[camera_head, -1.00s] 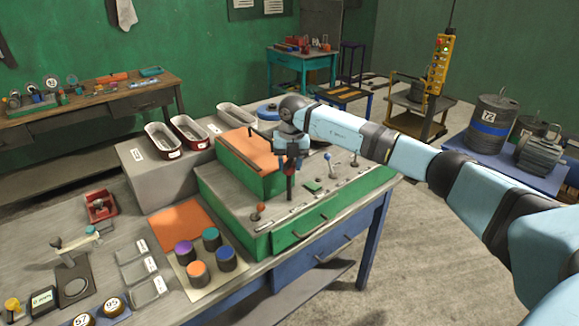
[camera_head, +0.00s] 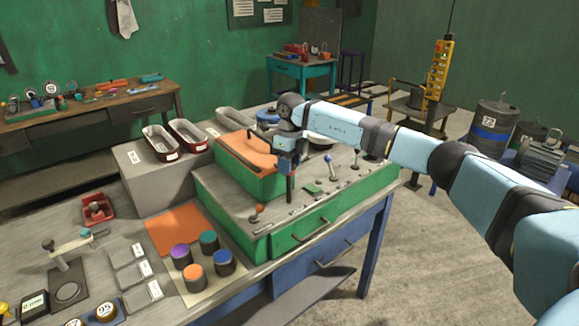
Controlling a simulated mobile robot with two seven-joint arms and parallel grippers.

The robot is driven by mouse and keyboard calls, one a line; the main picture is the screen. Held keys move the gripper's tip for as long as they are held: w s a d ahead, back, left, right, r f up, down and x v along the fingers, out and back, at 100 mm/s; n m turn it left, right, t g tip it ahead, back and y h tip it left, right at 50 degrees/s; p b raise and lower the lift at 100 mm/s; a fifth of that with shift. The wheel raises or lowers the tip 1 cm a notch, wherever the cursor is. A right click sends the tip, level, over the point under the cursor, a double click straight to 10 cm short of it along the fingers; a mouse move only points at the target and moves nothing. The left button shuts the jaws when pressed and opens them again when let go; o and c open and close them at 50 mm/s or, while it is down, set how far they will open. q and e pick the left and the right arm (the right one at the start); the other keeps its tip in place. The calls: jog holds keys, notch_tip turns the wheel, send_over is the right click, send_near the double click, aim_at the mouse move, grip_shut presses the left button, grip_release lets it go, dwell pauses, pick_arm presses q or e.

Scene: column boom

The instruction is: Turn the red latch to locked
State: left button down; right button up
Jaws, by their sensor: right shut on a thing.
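My right gripper (camera_head: 290,196) points down at the top of the green console (camera_head: 314,240). The red latch is not clearly visible. The spot at the fingertips is small and hidden by the fingers, so I cannot read the latch's angle. My left gripper is not in view.
Other levers (camera_head: 328,166) stand right of the gripper on the console. An orange-topped green box (camera_head: 240,178) rises just behind left. Colored-lidded jars (camera_head: 193,277) stand in front left. Bins (camera_head: 188,135) sit on a grey block behind. The floor to the right is partly clear.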

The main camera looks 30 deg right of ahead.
jog(key=shift+o, duration=0.3)
jog(key=shift+w+r+n, duration=0.1)
jog(key=shift+w+n, duration=0.05)
jog(key=shift+n, duration=1.15)
jog(key=shift+o, duration=0.3)
jog(key=shift+b, duration=0.3)
jog(key=o, duration=0.6)
jog(key=shift+o, duration=0.9)
jog(key=shift+d, duration=0.15)
jog(key=shift+r, duration=0.25)
notch_tip(320, 180, up, 13)
jog(key=b, duration=0.1)
jog(key=shift+d+b, duration=0.3)
